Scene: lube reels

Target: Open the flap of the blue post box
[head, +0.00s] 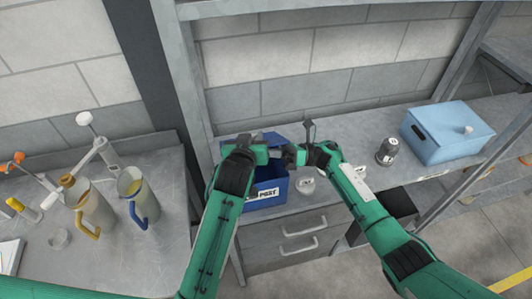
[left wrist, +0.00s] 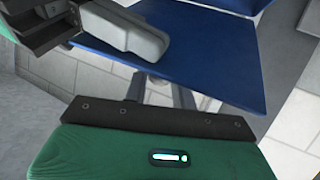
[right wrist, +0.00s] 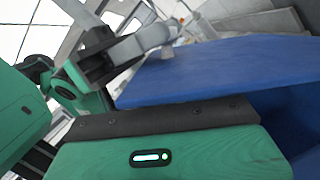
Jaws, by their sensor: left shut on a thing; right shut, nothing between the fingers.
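The blue post box (head: 280,189), with a white POST label, stands on the grey bench behind both my grippers. Its blue flap (right wrist: 215,68) shows as a flat panel in the right wrist view, with a darker blue hollow below it at the right. A blue panel (left wrist: 190,62) also fills much of the left wrist view. My left gripper (head: 266,154) is at the top of the box, shut on the flap; its grey finger (left wrist: 130,35) lies against the blue. My right gripper (head: 285,154) is shut and empty beside it. The arms hide part of the box.
A light blue bin (head: 445,140) and a metal canister (head: 387,151) stand to the right on the bench. A small pale item (head: 306,186) is right of the box. Jugs (head: 137,195) stand on the left table. Shelf posts (head: 187,75) frame the space.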

